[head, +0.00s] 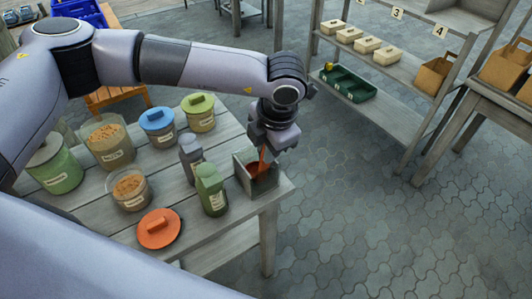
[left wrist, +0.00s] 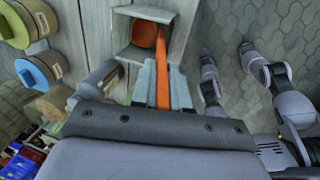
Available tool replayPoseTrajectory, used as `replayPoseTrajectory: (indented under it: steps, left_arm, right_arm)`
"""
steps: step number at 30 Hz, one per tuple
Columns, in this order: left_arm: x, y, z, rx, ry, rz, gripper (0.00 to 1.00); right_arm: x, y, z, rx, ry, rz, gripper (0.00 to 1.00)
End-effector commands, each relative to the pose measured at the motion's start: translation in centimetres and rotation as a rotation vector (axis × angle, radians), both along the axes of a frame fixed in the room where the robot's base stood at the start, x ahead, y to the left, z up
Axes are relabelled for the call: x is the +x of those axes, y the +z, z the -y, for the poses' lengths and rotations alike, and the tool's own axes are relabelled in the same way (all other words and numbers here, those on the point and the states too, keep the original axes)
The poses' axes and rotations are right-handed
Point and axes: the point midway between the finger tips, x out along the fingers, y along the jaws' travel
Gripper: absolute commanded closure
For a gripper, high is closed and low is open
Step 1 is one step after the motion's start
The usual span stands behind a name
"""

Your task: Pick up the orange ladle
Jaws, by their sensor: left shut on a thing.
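The orange ladle (head: 262,161) stands in a small grey open box at the right end of the wooden table, its handle upright. My left gripper (head: 268,150) is above the box and shut on the handle. In the left wrist view the ladle's orange bowl (left wrist: 144,34) shows inside the box (left wrist: 122,28), and the handle runs between the fingers of my left gripper (left wrist: 163,90). The fingers and arm hide part of the handle in the head view. My right gripper does not show clearly in either view.
On the table (head: 225,240) stand a green bottle (head: 211,190), a grey bottle (head: 190,157), several lidded jars and an open jar (head: 131,190). An orange lid (head: 159,229) lies near the front. Shelves (head: 400,75) stand back right, with open paved floor between.

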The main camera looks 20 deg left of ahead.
Motion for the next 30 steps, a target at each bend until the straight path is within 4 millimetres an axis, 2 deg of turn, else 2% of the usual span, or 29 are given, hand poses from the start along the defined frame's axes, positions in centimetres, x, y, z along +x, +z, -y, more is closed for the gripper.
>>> replayPoseTrajectory:
  steps: [8, 21, 24, 30]
  left_arm:
    - [0.1, 4.3, 0.0, -0.002, 0.0, 0.005, 1.0]
    - [0.0, 15.4, 0.0, -0.001, 0.0, 0.004, 1.0]
    - [0.0, 17.2, 0.0, 0.0, 0.0, 0.004, 1.0]
    - [0.0, 19.0, 0.0, 0.001, -0.001, 0.002, 1.0]
  right_arm:
    - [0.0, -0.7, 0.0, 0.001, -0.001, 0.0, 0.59]
    - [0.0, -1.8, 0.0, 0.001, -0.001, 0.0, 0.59]
    - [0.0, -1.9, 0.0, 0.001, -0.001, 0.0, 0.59]
    - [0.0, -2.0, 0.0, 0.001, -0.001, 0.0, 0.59]
